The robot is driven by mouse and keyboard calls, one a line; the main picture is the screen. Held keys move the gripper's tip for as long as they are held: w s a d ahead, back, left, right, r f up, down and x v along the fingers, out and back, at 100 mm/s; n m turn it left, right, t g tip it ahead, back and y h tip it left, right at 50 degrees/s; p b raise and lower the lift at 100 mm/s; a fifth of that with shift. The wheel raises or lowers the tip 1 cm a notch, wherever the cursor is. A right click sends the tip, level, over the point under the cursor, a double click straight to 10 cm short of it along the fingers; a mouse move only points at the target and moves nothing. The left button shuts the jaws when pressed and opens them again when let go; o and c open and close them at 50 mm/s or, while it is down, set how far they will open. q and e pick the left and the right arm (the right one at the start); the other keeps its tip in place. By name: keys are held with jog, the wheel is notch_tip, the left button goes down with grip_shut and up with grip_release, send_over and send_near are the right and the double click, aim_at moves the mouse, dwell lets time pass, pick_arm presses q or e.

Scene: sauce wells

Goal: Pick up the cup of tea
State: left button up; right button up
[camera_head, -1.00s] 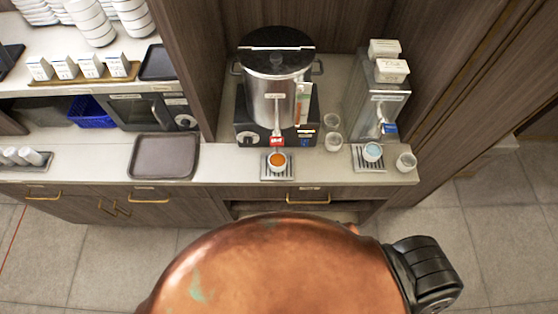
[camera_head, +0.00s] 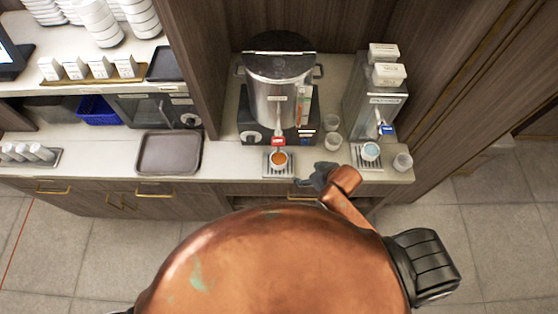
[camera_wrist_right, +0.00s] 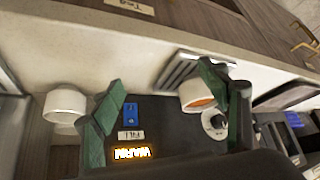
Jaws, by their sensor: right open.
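The cup of tea (camera_head: 279,158), a small white cup with orange-brown tea, stands on a slatted drip tray (camera_head: 267,172) under the tap of a steel urn. My right gripper (camera_head: 312,179) is open and empty at the counter's front edge, just right of the cup and nearer to me. In the right wrist view, the cup of tea (camera_wrist_right: 193,90) shows beside the right-hand finger, which covers part of it. The open fingers (camera_wrist_right: 160,112) have green pads, and I see no contact I can be sure of. My left gripper is not in view.
The steel urn (camera_head: 275,100) stands behind the cup. A water dispenser (camera_head: 372,110) with a light-blue cup (camera_head: 371,150) stands to the right. A dark empty tray (camera_head: 168,153) lies on the left of the counter.

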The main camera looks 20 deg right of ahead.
aim_at(274, 159)
jog(key=w+a+r+n+y, duration=0.2)
jog(key=w+a+r+n, duration=0.25)
jog(key=a, duration=0.45)
jog(key=shift+m+g, duration=0.25)
jog(key=shift+g, duration=0.45)
jog(key=w+f, duration=0.2)
jog(key=w+f+p, duration=0.1)
jog(key=w+f, duration=0.2)
jog(key=shift+d+f, duration=0.1)
jog(key=shift+f, duration=0.2)
jog(key=shift+c, duration=0.3)
jog(key=c, duration=1.3)
jog(key=shift+r, duration=0.1)
jog(key=shift+c, duration=0.2)
